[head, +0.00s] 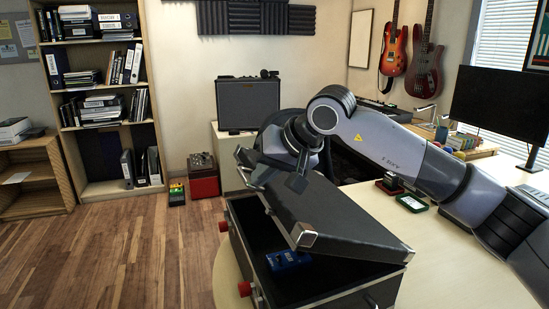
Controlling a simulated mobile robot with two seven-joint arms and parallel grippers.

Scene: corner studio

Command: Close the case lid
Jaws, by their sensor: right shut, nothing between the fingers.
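The black case (338,291) with metal edges stands on the pale table in the head view. Its lid (335,213) is tilted, partly open over the case body, with a gap along the left and near side. A blue pedal (288,260) lies inside the case. My right gripper (297,184) is shut and empty, pointing down at the upper face of the lid near its far left part. I cannot tell whether it touches the lid. My left gripper is not in view.
The pale table (450,270) has free room right of the case. A green pedal (412,203) and another small box (388,186) sit behind it. Red knobs (244,288) stick out from the case's left side. A monitor (500,103) stands at the far right.

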